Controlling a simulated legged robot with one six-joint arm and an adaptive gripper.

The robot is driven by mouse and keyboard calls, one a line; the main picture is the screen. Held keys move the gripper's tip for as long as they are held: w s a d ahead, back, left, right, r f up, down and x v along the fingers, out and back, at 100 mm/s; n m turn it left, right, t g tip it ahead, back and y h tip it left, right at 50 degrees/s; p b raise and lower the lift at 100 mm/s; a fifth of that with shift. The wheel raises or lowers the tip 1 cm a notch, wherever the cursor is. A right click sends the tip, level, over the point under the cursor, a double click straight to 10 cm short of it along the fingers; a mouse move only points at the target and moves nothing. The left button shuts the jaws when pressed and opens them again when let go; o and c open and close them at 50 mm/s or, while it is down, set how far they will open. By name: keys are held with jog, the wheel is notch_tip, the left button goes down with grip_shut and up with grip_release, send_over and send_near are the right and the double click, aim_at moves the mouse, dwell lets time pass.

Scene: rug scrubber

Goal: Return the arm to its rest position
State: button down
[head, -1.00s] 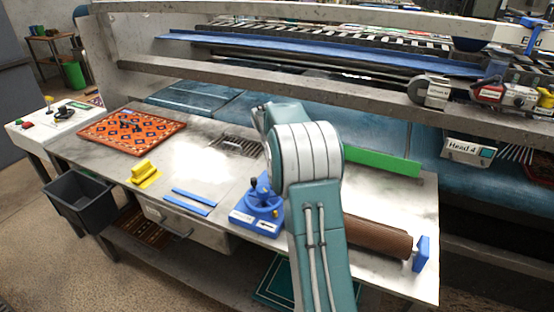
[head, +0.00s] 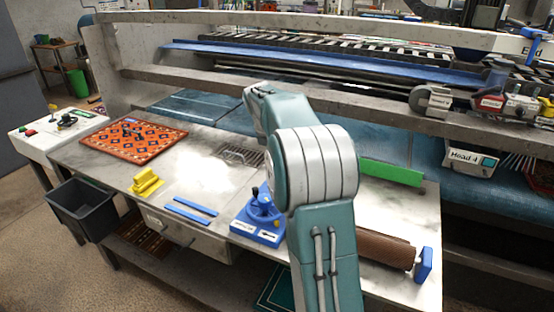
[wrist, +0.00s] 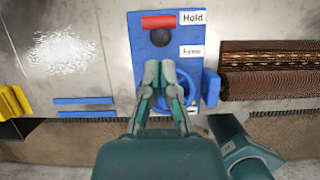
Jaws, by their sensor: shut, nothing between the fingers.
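My arm (head: 318,170) rises in the middle of the head view, bent at its elbow, and hides my gripper there. In the wrist view my gripper (wrist: 160,72) is shut and empty, its two fingers close together. In the head view a blue fixture (head: 246,232) stands on the table, left of my arm.
The metal table (head: 110,170) holds a patterned orange rug (head: 125,142), a yellow block (head: 146,183), blue strips (head: 190,211), a brown roll (head: 385,250) and a green bar (head: 392,173). A grey beam (head: 370,103) crosses behind my arm. A dark bin (head: 82,208) stands left.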

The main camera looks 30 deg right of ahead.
jog(key=shift+v, duration=0.85)
jog(key=shift+a, duration=0.1)
jog(key=s+a+r+m+t+y, duration=0.1)
jog(key=s+a+r+m, duration=0.2)
jog(key=s+a+m, duration=0.4)
jog(key=s+a+r+m+t+y, duration=0.1)
jog(key=s+a+r+m, duration=0.25)
jog(key=s+a, duration=0.45)
jog(key=s+a+f+m+y, duration=0.1)
jog(key=s+a+f+m, duration=0.2)
jog(key=s+a+m, duration=0.2)
jog(key=s+a+f+m+t+y, duration=0.1)
jog(key=s+a+f+m, duration=0.2)
jog(key=s, duration=0.9)
jog(key=a+m, duration=0.3)
jog(key=m, duration=0.2)
jog(key=shift+s+m, duration=0.2)
jog(key=shift+m, duration=0.15)
jog(key=shift+a+f, duration=0.1)
jog(key=shift+f, duration=0.05)
